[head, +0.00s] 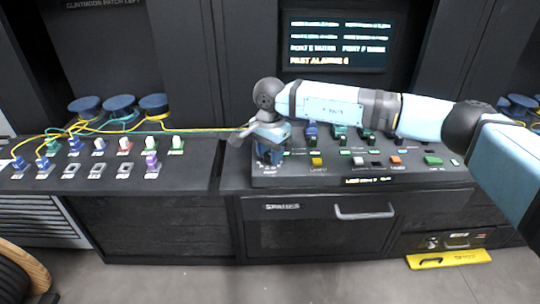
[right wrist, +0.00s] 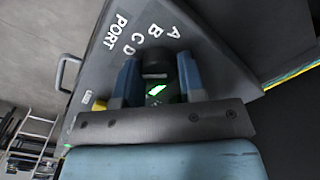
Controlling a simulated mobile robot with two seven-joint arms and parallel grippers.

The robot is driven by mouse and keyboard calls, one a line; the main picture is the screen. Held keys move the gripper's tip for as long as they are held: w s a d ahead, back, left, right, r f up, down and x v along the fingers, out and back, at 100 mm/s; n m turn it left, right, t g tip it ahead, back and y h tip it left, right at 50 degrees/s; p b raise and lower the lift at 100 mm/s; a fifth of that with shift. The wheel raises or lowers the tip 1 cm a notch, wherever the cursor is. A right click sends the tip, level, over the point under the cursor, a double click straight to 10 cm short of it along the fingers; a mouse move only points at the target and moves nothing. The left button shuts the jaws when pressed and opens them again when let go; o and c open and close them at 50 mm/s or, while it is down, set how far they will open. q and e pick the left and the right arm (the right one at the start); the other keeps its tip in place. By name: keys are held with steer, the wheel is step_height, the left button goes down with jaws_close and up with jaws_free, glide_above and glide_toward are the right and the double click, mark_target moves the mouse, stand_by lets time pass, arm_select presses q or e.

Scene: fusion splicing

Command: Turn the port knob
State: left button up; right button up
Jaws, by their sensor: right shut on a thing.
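The port knob (right wrist: 155,64) is a dark round knob on the sloped console panel. The white word PORT and the letters A, B, C and D are printed beside it in the right wrist view. My right gripper (head: 269,157) points down at the left end of the console, and hides most of the knob in the head view. In the right wrist view its two blue fingers (right wrist: 158,72) stand on either side of the knob, shut on it. A small green light or mark shows between the fingers. My left gripper is not in view.
The console (head: 300,180) carries several switches and coloured buttons to the right of the knob. A screen (head: 335,42) hangs behind. Yellow and green cables (head: 200,131) run along the left counter to a row of coloured connectors. A drawer (head: 310,228) is below.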

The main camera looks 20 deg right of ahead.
steer(key=shift+n, duration=0.5)
steer(key=o, duration=0.9)
step_height(320, 180, up, 14)
steer(key=shift+f, duration=0.1)
stand_by(0.3)
